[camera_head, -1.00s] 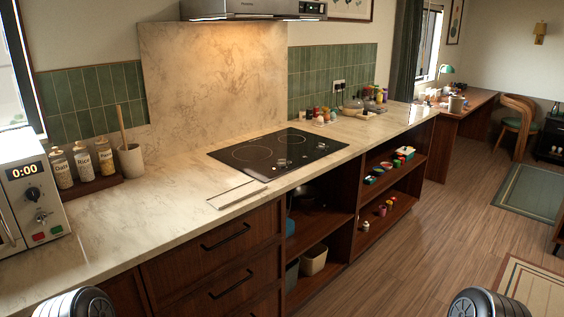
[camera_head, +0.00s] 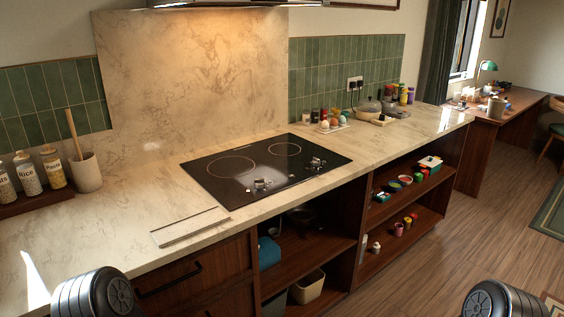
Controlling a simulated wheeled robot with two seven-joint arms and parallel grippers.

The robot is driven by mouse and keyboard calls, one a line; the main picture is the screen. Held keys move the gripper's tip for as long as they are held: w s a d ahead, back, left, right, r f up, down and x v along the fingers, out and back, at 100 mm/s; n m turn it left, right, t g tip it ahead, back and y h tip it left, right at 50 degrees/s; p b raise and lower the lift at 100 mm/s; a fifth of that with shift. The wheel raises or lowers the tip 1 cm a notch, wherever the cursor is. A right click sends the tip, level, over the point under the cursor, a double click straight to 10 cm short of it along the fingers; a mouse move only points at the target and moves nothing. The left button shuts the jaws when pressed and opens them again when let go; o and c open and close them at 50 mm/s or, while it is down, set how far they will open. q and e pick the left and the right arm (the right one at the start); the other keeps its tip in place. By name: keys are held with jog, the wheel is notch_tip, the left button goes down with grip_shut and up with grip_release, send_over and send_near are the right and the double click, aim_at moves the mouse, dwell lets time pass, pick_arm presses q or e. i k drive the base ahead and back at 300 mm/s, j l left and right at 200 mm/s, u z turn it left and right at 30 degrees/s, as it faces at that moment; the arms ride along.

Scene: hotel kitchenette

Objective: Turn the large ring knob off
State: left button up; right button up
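The black cooktop (camera_head: 221,184) is set into the marble counter ahead of me, with ring outlines on its glass. Small knobs stand on its right half: one pair near the front edge (camera_head: 262,184) and another near the right edge (camera_head: 317,163). At this size I cannot tell which knob belongs to the large ring or how any is turned. Dark rounded parts of my own arms show at the bottom left and bottom right. Both grippers are out of the picture.
A pale flat strip (camera_head: 190,226) lies on the counter in front of the cooktop. Jars (camera_head: 52,168) and a utensil crock (camera_head: 86,173) stand at left. An egg tray (camera_head: 333,127) and a pan (camera_head: 367,106) sit behind right. Open shelves (camera_head: 310,255) are below; the floor at right is clear.

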aim_at(259, 182)
jog(key=i+l, duration=0.5)
jog(key=i+l+u, duration=0.15)
jog(key=i+l, duration=0.35)
jog(key=l, duration=0.25)
